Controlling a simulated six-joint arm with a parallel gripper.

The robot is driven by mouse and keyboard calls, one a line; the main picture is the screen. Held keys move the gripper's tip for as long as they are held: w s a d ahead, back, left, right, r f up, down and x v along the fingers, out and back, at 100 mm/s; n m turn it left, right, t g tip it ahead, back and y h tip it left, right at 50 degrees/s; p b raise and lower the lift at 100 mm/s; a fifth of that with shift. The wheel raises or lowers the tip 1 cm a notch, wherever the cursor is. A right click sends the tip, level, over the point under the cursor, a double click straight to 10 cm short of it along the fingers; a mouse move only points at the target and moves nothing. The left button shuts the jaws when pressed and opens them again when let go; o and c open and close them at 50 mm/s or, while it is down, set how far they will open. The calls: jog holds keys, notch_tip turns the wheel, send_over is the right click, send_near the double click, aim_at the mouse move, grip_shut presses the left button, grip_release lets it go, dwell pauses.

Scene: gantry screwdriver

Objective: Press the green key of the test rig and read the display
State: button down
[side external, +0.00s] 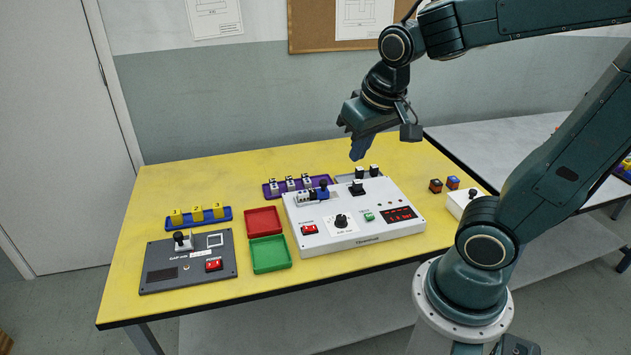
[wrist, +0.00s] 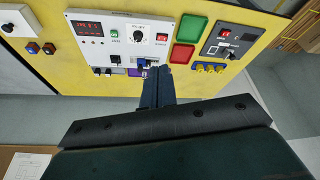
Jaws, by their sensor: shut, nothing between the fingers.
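The white test rig (side external: 352,243) lies on the yellow table; it also shows in the wrist view (wrist: 140,20). Its small green key (side external: 369,217) sits between the black knob and the dark display (side external: 399,215). In the wrist view the green key (wrist: 114,34) and the display (wrist: 89,29) are both uncovered. The display shows red characters, too small to read. My gripper (side external: 358,154) is shut and empty, high above the rig's back edge, pointing down and clear of the key. Its closed fingers (wrist: 157,78) also show in the wrist view.
A black knob (side external: 341,221) and a red switch (side external: 309,229) share the rig's top. A blue part and black pieces stand up along its back. Red (side external: 263,220) and green (side external: 270,254) trays and a dark panel (side external: 188,273) lie left. A white box (side external: 458,204) stands right.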

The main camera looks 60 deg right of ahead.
jog(key=w+d+f+m+g+h, duration=0.35)
jog(key=w+d+f+m, duration=0.2)
jog(key=d+f, duration=0.3)
jog(key=m+g+h, duration=0.3)
jog(key=m+g, duration=0.2)
jog(key=m, duration=0.1)
send_over(366, 217)
notch_tip(366, 217, down, 10)
jog(key=shift+f, duration=0.25)
jog(key=shift+d+f+n+y, duration=0.1)
jog(key=shift+f+n+y, duration=0.05)
jog(key=shift+n+y, duration=0.2)
jog(key=shift+f, duration=4.25)
